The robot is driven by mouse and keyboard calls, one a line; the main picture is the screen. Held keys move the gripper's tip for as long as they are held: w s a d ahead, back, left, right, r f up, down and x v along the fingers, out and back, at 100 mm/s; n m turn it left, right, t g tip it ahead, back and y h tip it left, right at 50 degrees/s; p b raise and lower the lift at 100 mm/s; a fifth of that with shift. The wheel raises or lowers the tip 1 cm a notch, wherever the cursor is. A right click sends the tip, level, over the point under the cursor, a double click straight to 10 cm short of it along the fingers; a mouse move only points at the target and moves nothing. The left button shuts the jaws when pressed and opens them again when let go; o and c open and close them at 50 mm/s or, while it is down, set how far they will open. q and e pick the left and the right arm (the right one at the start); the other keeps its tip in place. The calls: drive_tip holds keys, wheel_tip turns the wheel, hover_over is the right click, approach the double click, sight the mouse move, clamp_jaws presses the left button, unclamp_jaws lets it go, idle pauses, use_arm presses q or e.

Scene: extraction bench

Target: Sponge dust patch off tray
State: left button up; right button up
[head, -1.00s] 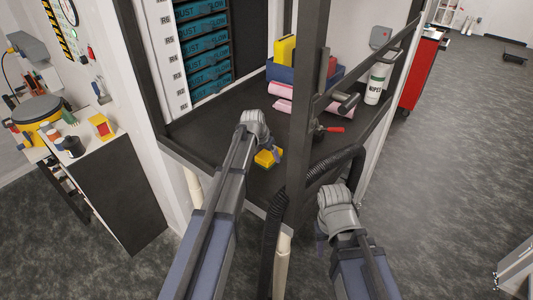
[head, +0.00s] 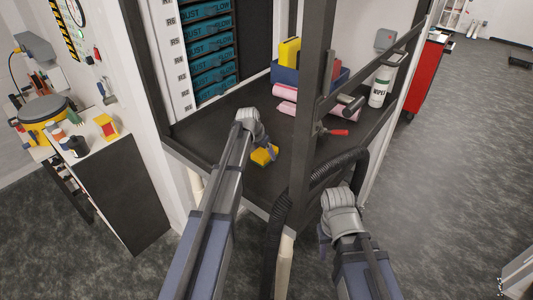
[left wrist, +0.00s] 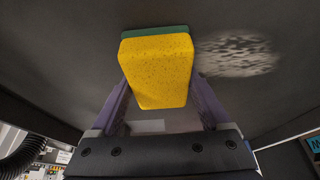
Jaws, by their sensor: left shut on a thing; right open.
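A yellow sponge with a green back (left wrist: 158,72) is held between the fingers of my left gripper (left wrist: 160,95). In the head view the sponge (head: 264,155) is at the tip of my left gripper (head: 269,148), over the dark tray (head: 222,138). A pale, speckled dust patch (left wrist: 238,54) lies on the tray in the left wrist view, just right of the sponge and apart from it in the picture. I cannot tell whether the sponge touches the tray. My right gripper (head: 324,240) is outside the bench, low in front, its fingers mostly hidden.
A dark frame post (head: 312,110) stands between my arms. A blue bin (head: 288,72), pink rolls (head: 284,91), a wipes canister (head: 380,86) and a red-handled valve (head: 337,133) are toward the back and right. A black hose (head: 335,170) runs by the front edge.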

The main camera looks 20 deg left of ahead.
sight(259, 148)
use_arm(q)
drive_tip(key=shift+w+a, duration=0.35)
drive_tip(key=shift+a, duration=0.4)
drive_tip(key=shift+w+a, duration=0.35)
drive_tip(key=shift+a, duration=0.35)
drive_tip(key=shift+a, duration=0.1)
drive_tip(key=shift+w+a, duration=0.35)
drive_tip(key=shift+a, duration=0.4)
drive_tip(key=shift+w+a, duration=0.3)
drive_tip(key=shift+a, duration=0.45)
drive_tip(key=shift+w+a, duration=0.4)
drive_tip(key=shift+a, duration=0.4)
drive_tip(key=shift+w+a, duration=0.35)
drive_tip(key=shift+a, duration=0.45)
drive_tip(key=shift+a, duration=0.1)
drive_tip(key=shift+w+a, duration=0.3)
drive_tip(key=shift+a, duration=0.45)
drive_tip(key=shift+w+a, duration=0.3)
drive_tip(key=shift+a, duration=0.4)
